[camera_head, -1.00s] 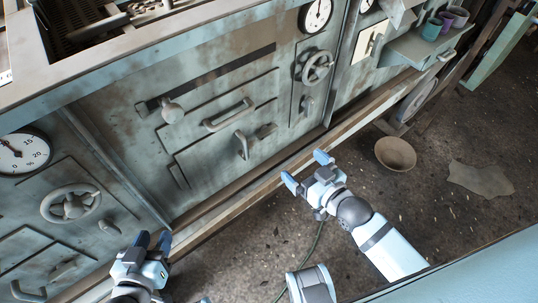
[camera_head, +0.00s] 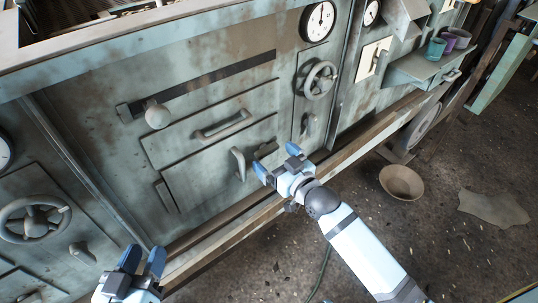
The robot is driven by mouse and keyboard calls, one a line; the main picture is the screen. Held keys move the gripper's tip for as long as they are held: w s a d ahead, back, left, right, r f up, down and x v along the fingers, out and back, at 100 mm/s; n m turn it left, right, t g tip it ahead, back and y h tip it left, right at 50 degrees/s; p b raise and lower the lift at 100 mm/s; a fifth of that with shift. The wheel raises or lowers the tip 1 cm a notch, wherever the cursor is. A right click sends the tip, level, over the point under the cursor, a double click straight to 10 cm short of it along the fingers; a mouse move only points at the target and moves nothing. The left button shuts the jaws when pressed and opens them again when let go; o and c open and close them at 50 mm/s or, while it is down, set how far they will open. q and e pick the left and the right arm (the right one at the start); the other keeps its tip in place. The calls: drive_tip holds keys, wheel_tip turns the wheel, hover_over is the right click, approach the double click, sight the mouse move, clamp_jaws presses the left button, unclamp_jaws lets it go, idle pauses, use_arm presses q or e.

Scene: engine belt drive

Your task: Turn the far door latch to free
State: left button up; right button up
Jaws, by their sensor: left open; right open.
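A grey-green door panel (camera_head: 190,147) on the machine front carries a bar handle (camera_head: 222,125) and, below it, a pale curved lever latch (camera_head: 238,163), hanging down at a slant. Another small latch lever (camera_head: 308,124) sits below a handwheel on the narrow panel to the right. I cannot tell for certain which one is the far latch. My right gripper (camera_head: 278,163) is open and empty, just right of the curved lever, with no clear contact. My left gripper (camera_head: 143,262) is open and empty at the lower left, in front of the machine's lower edge.
A round knob (camera_head: 158,115) sits above the door. Handwheels (camera_head: 320,80) and (camera_head: 35,218) and a gauge (camera_head: 318,22) are on the front. A wooden ledge (camera_head: 225,232) runs along the base. A bowl (camera_head: 401,182) lies on the floor; cups (camera_head: 435,48) stand on a shelf.

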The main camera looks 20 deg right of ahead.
sight(266, 149)
drive_tip(key=shift+x, duration=1.1)
use_arm(q)
drive_tip(key=shift+d+r+t+h, duration=0.25)
drive_tip(key=shift+r+t+h, duration=0.05)
drive_tip(key=shift+r, duration=0.4)
use_arm(e)
drive_tip(key=shift+w+a, duration=0.1)
drive_tip(key=shift+w, duration=0.2)
use_arm(q)
drive_tip(key=shift+r, duration=0.1)
use_arm(e)
drive_tip(key=shift+c, duration=0.5)
drive_tip(key=c, duration=0.8)
